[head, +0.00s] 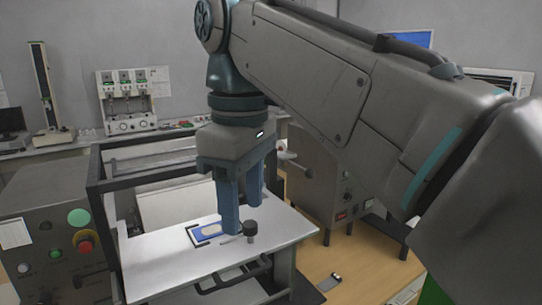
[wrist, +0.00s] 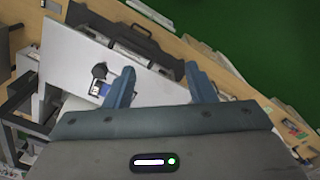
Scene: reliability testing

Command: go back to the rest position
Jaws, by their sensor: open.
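My gripper (head: 240,212) hangs from my arm with its fingers pointing down over the white table (head: 165,265). In the wrist view my gripper (wrist: 164,88) shows two blue fingers spread well apart with nothing between them. A blue-and-white flat item (head: 208,233) lies on the white table, just left of and below the fingers in the head view. A black round knob-like part (head: 250,228) stands on the table close to the fingers. In the wrist view the black part (wrist: 99,71) lies left of the left finger.
A grey control box (head: 50,240) with green and red buttons stands at left. A grey cabinet (head: 322,190) stands behind at right on a wooden bench (head: 365,262). Free space lies above the white table.

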